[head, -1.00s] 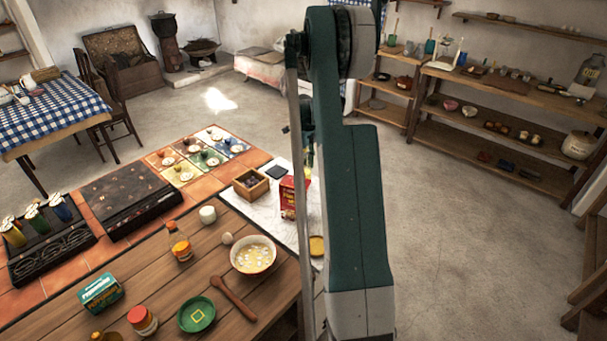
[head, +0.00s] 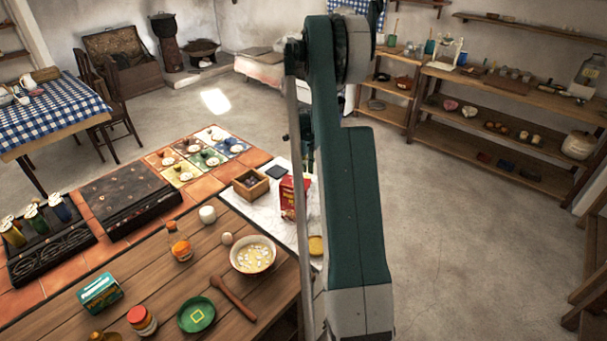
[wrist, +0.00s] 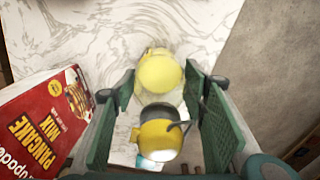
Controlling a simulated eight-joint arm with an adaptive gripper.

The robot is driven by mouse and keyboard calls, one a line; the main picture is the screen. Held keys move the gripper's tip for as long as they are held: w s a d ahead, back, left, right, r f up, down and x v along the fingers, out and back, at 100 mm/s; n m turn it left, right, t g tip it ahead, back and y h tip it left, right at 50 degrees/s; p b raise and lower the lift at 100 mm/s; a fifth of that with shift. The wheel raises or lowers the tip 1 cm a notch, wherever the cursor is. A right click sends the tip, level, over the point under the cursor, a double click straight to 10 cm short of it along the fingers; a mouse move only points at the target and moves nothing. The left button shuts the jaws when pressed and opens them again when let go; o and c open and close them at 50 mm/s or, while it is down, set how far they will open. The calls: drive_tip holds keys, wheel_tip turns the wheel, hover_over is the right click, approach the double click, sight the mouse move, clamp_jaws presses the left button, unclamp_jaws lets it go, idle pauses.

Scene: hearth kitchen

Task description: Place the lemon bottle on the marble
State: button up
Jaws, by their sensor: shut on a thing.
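In the wrist view my gripper (wrist: 160,88) has its green finger pads closed in on the pale yellow, rounded lemon bottle (wrist: 160,70), which shows between the far fingertips. The marble (wrist: 85,40), white with grey veins, lies behind and below it. How far the bottle is above the marble, I cannot tell. In the head view the marble (head: 262,208) is a pale slab at the counter's right end. My own arm hides the gripper and the bottle there.
A red pancake mix box (wrist: 45,125) stands close left of my gripper. A yellow pot-like thing with a grey top (wrist: 156,140) shows between the pads in the wrist view. A wooden box (head: 250,184) and a bowl (head: 253,268) are nearby. Floor lies right of the marble.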

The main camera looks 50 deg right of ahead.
drive_tip(key=o, duration=1.2)
wheel_tip(320, 180, up, 12)
drive_tip(key=shift+r+p, duration=0.1)
drive_tip(key=shift+p, duration=0.3)
idle(0.4)
